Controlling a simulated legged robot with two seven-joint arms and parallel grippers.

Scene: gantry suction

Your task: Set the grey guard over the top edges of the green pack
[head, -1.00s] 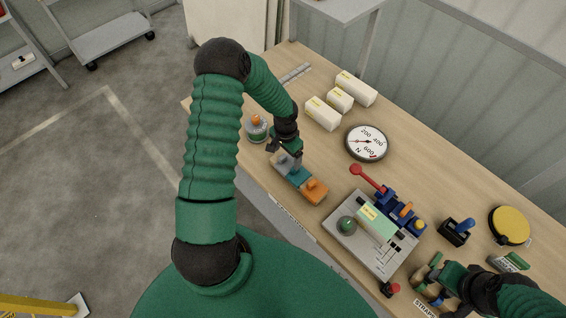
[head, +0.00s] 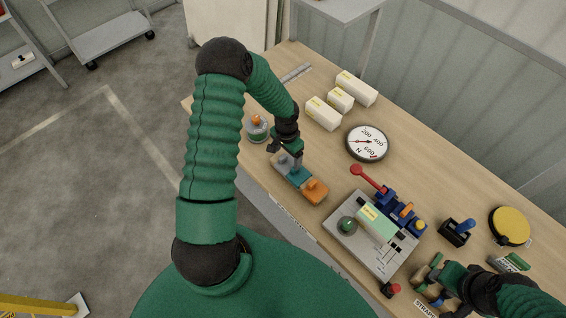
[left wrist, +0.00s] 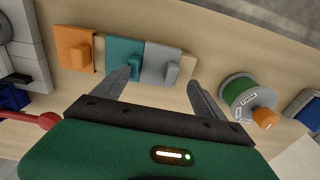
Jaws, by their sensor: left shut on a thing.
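The grey guard (left wrist: 160,66) is a small block with a raised tab at the end of a row, beside a teal piece (left wrist: 124,55) and an orange piece (left wrist: 74,48). In the head view the left gripper (head: 286,155) is low over the grey end of the row. The green pack (head: 377,222) is a pale green box with a yellow label on a grey fixture plate (head: 352,248). My right gripper (head: 430,284) is low at the right, its fingers unclear.
A green spool (head: 256,128) stands left of the row. A round dial (head: 367,143), white boxes (head: 323,113), a red-knobbed lever (head: 357,170), blue clamps (head: 388,198) and a yellow round case (head: 510,226) occupy the table. Bare wood lies between row and dial.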

